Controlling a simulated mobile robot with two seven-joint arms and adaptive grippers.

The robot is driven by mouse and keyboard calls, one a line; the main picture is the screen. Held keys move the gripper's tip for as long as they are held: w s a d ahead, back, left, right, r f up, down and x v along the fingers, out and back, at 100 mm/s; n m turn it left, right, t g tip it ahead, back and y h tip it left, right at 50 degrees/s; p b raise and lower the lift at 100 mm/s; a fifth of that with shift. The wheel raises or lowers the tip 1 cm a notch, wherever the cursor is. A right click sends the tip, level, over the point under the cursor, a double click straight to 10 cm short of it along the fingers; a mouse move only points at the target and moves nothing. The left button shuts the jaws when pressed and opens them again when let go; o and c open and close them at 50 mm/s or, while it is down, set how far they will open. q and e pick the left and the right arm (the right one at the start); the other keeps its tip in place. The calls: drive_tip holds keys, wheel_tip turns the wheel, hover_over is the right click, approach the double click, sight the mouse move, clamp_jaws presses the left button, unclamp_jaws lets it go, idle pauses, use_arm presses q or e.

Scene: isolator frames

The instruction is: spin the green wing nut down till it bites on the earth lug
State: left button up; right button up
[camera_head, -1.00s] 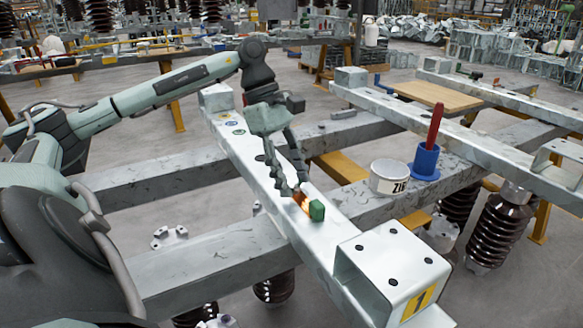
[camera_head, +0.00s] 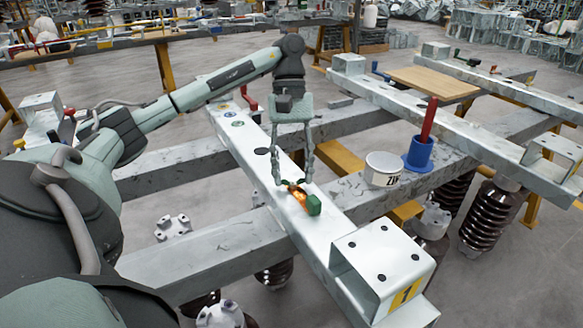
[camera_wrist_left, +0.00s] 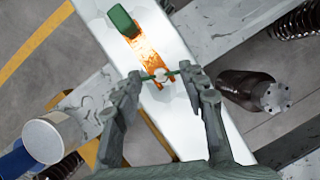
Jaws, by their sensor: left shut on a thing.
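The green wing nut (camera_wrist_left: 173,73) sits on a pale stud in the left wrist view, with a wing reaching toward each fingertip. The earth lug (camera_wrist_left: 150,50) is a bright copper-orange strip under it, with a green block-like end (camera_wrist_left: 121,20). The lug also shows in the head view (camera_head: 297,195), lying along the pale steel beam (camera_head: 247,143). My left gripper (camera_head: 293,182) points down over the lug, its fingertips (camera_wrist_left: 160,76) shut on the wing nut's wings. Whether the nut touches the lug cannot be told. My right gripper is not in view.
A white tin (camera_head: 383,172) and a blue holder (camera_head: 420,152) with a red handle (camera_head: 429,120) stand on the cross beam to the right. A box bracket (camera_head: 362,262) marked 1 stands at the beam's near end. Brown ribbed insulators (camera_head: 484,215) hang below.

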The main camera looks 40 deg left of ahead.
use_arm(q)
drive_tip(key=m, duration=0.2)
drive_tip(key=m+g+y+p, duration=0.1)
drive_tip(key=m, duration=0.1)
drive_tip(key=shift+w+d+r+m+y, duration=0.1)
drive_tip(key=shift+w+r+m+y, duration=0.1)
drive_tip(key=shift+m+y, duration=0.1)
drive_tip(key=shift+m, duration=0.5)
drive_tip(key=m, duration=0.1)
drive_tip(key=m+y, duration=0.1)
drive_tip(key=m, duration=0.1)
drive_tip(key=shift+d+f+m+g+y, duration=0.1)
drive_tip(key=shift+d+m+g+y, duration=0.1)
drive_tip(key=shift+m+g+y, duration=0.1)
drive_tip(key=m+y, duration=0.2)
drive_tip(key=m, duration=0.3)
drive_tip(key=shift+d, duration=0.15)
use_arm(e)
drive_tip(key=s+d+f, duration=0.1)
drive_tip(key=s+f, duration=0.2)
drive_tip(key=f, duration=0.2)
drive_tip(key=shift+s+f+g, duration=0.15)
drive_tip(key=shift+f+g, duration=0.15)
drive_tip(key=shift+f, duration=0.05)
use_arm(q)
drive_tip(key=o, duration=1.2)
drive_tip(key=shift+s+f, duration=0.1)
drive_tip(key=shift+c, duration=0.2)
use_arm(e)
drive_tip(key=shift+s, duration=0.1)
